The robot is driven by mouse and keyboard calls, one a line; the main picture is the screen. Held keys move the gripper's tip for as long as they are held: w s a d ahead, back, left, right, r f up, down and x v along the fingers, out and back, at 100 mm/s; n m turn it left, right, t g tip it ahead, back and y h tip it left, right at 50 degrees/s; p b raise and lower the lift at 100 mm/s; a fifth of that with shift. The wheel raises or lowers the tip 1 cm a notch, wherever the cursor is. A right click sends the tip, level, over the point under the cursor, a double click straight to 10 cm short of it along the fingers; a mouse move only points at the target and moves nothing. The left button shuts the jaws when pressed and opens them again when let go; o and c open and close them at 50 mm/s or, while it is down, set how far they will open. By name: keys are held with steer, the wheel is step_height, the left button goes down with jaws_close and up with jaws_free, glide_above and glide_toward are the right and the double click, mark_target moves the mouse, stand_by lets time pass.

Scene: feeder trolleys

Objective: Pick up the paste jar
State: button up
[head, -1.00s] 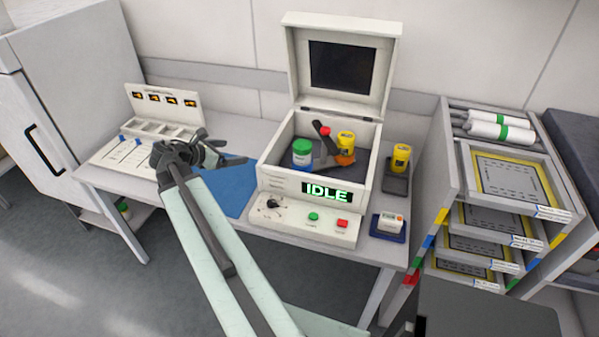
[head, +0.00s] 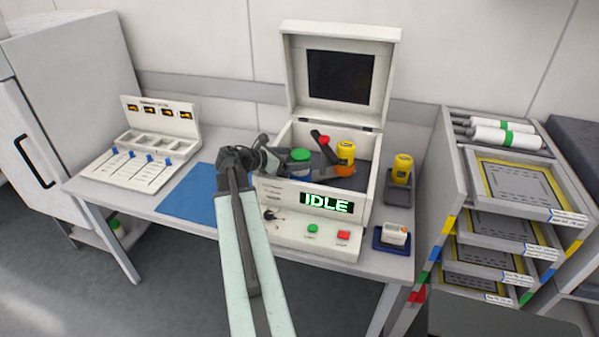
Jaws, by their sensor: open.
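The paste jar (head: 300,161), with a green lid and a blue band, stands in the left part of the open white machine box (head: 357,207). My gripper (head: 274,156) is open, at the left side of the box and just left of the jar. Its dark fingers point toward the jar and partly overlap it in the picture. I cannot tell whether they touch it. The lower part of the jar is hidden by the box's front wall.
The raised lid (head: 340,72) stands behind. Another yellow jar (head: 402,169) sits in a dark holder to the right. The blue mat (head: 190,197) is clear.

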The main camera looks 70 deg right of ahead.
steer(key=b+x, duration=0.1)
steer(key=x, duration=0.3)
steer(key=shift+d+f, duration=0.1)
steer(key=shift+d, duration=0.05)
jaws_close()
step_height(320, 180, up, 11)
steer(key=p, duration=1)
steer(key=shift+f, duration=0.2)
